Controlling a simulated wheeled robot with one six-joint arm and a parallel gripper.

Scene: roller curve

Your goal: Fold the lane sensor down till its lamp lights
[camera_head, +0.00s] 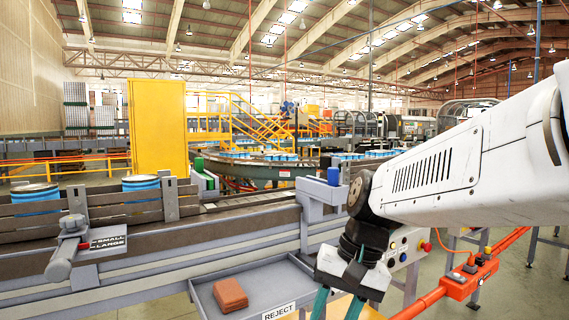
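I cannot surely tell which part is the lane sensor. A grey block (319,191) with a small blue piece (333,176) on top stands upright at the conveyor's near edge, left of my arm, and may be it. I cannot make out a lit lamp on it. My gripper (338,309) hangs low at the bottom edge, right of the reject tray and below the grey block, clear of it. Its two teal fingers are spread apart, with nothing seen between them; their tips are cut off by the frame.
The conveyor (150,248) carries blue-banded cans (142,182) at left. A grey lever (66,250) beside a SMALL/LARGE label sticks out in front. The REJECT tray (205,301) holds a red-brown block (230,295). A button box (404,247) and orange rail (425,302) stand right.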

